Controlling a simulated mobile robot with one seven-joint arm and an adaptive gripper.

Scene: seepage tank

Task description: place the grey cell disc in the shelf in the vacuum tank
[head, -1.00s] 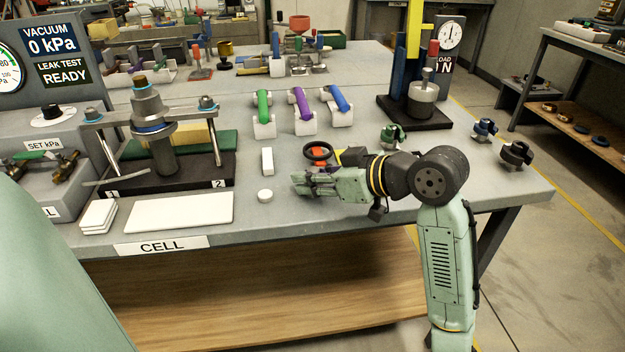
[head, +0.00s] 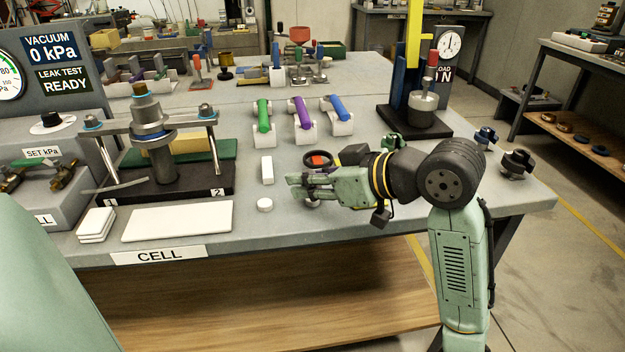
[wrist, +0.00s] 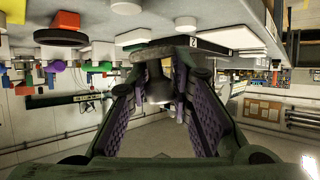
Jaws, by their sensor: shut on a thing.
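My gripper (head: 300,183) is at the table's front part, just right of a small white disc. In the wrist view, its purple-padded fingers (wrist: 166,92) are shut on a grey piece, the grey cell disc (wrist: 158,90) by its look. The piece has a narrow stem between the pads and a wider round flange at the table side. In the head view only a bit of grey (head: 312,203) shows below the fingers; the rest is hidden. A grey panel reading VACUUM 0 kPa (head: 50,45) stands at the left. I cannot make out the tank's shelf.
A clamp fixture (head: 155,150) on a black base marked 1 and 2 stands left. A dark ring with red (head: 318,160) is just behind the gripper. A black-based press (head: 415,118) stands at the back right.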

